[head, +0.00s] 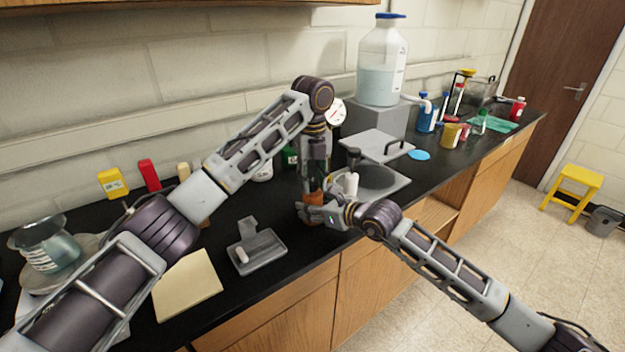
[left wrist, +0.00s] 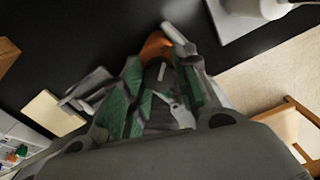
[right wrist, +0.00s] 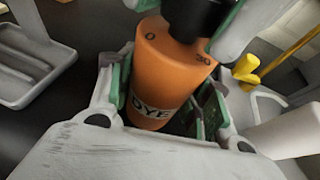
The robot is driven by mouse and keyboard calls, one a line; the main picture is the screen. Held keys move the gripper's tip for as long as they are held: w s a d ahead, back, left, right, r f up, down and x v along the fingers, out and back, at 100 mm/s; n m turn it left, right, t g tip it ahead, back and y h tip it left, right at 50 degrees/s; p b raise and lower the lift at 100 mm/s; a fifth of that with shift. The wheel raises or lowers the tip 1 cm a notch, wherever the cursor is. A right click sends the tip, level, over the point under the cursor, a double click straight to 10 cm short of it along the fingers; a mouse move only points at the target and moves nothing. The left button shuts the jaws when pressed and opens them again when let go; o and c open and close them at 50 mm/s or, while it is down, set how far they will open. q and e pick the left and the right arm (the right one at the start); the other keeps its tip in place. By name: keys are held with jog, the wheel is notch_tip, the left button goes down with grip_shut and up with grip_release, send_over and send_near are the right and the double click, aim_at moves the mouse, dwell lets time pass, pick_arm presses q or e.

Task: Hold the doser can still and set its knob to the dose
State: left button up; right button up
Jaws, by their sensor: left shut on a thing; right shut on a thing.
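The doser can is an orange cylinder (right wrist: 160,72) with a DYE label (right wrist: 152,112) and the marks 0 and 30 near its top rim. It stands upright on the black bench, mostly hidden by my grippers in the head view (head: 313,224). Its black knob (right wrist: 198,14) is on top. My right gripper (right wrist: 165,95) is shut around the can's body from the side. My left gripper (head: 315,182) comes from above and is shut on the knob; its green pads show in the left wrist view (left wrist: 165,90). The knob's setting cannot be read clearly.
A grey tray (head: 268,262) with a small white piece lies left of the can. A large bottle (head: 382,70) on a grey block is behind. The bench's front edge is near.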

aim_at(312, 181)
pick_arm(q)
jog(key=shift+w+a, duration=0.1)
jog(key=o, duration=1)
jog(key=shift+r, duration=0.15)
jog(key=shift+r, duration=5.85)
